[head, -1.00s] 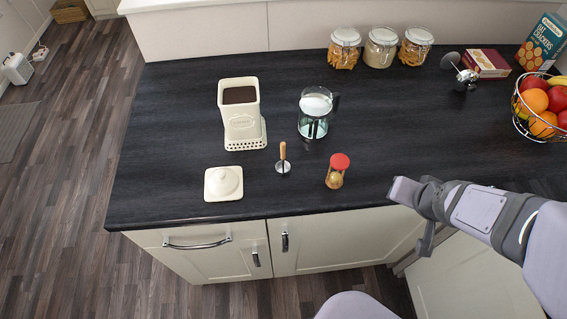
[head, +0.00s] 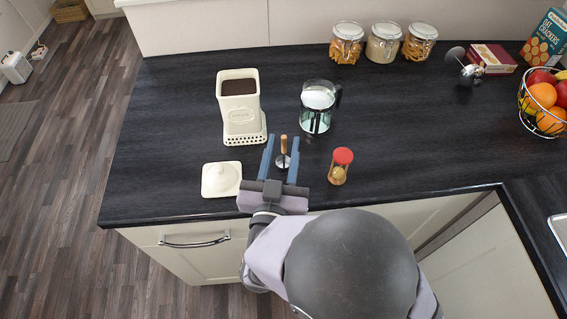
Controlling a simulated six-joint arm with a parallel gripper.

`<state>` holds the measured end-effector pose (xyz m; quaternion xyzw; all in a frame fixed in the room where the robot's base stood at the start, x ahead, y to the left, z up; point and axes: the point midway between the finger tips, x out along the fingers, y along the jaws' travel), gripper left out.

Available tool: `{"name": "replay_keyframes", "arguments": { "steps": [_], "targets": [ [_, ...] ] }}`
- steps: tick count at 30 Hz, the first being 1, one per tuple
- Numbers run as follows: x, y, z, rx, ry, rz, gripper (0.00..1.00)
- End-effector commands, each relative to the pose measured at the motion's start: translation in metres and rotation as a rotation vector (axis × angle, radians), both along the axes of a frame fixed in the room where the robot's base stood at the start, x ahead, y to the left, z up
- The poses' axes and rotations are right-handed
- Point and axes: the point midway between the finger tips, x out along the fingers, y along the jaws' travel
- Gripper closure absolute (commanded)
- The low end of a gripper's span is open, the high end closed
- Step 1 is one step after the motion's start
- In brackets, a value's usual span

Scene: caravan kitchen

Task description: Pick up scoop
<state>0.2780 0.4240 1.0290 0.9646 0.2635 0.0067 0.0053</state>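The scoop (head: 283,160) stands on the dark worktop, its wooden handle pointing up and its round metal end down on the surface. My gripper (head: 281,144) is open, with one blue finger to the left of the scoop and the other to the right. The scoop shows between the fingers; I cannot tell whether either finger touches it, or how high the fingers are above the worktop.
The cream canister (head: 240,117) of dark grounds stands behind left, its square lid (head: 221,180) near the left finger. Jars (head: 385,43) and a fruit basket (head: 543,101) are farther off.

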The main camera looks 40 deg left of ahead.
Motion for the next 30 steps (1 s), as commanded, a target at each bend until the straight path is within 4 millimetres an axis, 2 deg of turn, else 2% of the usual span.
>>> {"name": "replay_keyframes", "arguments": {
  "steps": [1, 3, 8, 16, 23, 30],
  "targets": [
    [-0.004, -0.002, -0.011, -0.005, 0.003, 0.001, 0.69],
    [-0.007, -0.004, -0.016, -0.007, 0.005, 0.002, 0.69],
    [-0.007, -0.005, -0.017, -0.007, 0.006, 0.000, 0.69],
    [0.010, 0.005, -0.016, -0.006, 0.007, -0.002, 0.69],
    [0.014, 0.008, -0.016, -0.008, 0.007, 0.000, 0.69],
    [0.039, 0.023, -0.016, -0.009, 0.009, -0.002, 0.69]
  ]
}}
